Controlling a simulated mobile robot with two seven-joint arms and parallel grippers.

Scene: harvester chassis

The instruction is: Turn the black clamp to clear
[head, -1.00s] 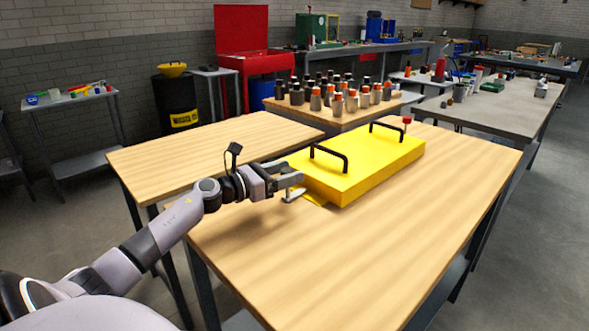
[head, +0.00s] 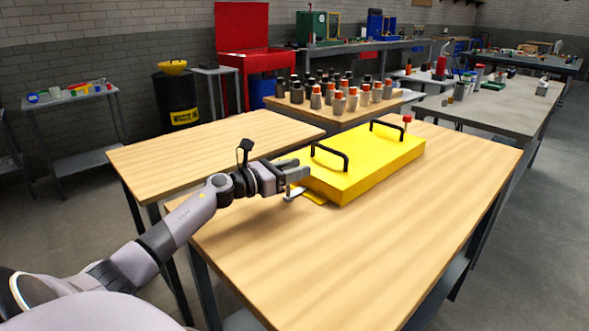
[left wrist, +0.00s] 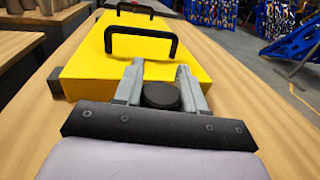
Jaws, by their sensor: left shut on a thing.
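The black clamp knob (left wrist: 161,95) sits between the two fingers of my left gripper (left wrist: 160,92) in the left wrist view, at the near end of the yellow box (left wrist: 85,68). In the head view my left gripper (head: 298,180) is at the box's near left end and hides the knob. A grey clamp foot (head: 293,194) shows just below the fingers. The yellow box (head: 366,170) lies flat on the wooden table (head: 330,250) with two black handles on top. My left gripper is shut on the black clamp. My right gripper is not in view.
A red knob (head: 407,119) stands at the box's far end. A second wooden table (head: 200,147) is behind to the left. Several bottles (head: 338,101) stand on a table farther back. The front of the near table is clear.

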